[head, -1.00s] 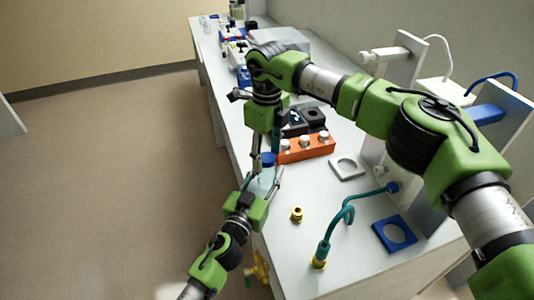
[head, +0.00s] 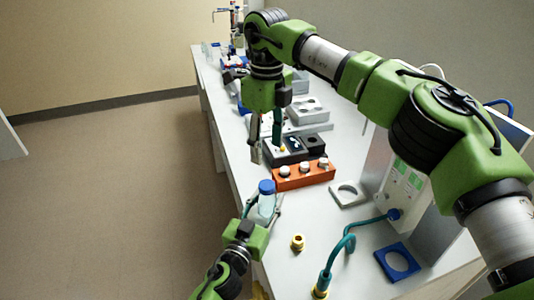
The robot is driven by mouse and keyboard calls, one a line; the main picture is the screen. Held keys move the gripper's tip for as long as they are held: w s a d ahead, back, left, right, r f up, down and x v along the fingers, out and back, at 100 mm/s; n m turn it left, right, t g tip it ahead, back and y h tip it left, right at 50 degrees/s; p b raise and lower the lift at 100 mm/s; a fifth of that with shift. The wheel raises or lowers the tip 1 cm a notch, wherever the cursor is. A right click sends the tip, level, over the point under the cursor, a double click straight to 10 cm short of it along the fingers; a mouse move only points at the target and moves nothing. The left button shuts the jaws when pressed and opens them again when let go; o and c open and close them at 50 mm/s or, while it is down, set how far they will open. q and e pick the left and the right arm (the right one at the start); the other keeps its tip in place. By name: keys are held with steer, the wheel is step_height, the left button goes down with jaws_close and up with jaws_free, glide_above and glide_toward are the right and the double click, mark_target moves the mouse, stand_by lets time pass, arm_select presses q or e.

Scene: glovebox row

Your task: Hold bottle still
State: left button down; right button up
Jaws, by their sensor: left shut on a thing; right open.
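A clear bottle with a blue cap (head: 266,203) stands upright near the left edge of the bench. My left gripper (head: 263,205) reaches up from below and is shut on the bottle's body, with a finger showing on each side. My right gripper (head: 265,146) hangs from above, pointing down, open, beyond the bottle and apart from its cap. Its fingers are beside a black device on the bench, and I cannot tell whether they touch it.
An orange rack (head: 304,175) with several white-capped knobs sits behind the bottle, before the black device (head: 298,148). A grey holder (head: 348,194), a blue square holder (head: 397,262), a brass fitting (head: 297,242) and a teal hose (head: 340,247) lie to the right.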

arm_select(q)
steer(key=c, duration=1.3)
jaws_free()
steer(key=shift+o, duration=0.2)
steer(key=v, duration=1.2)
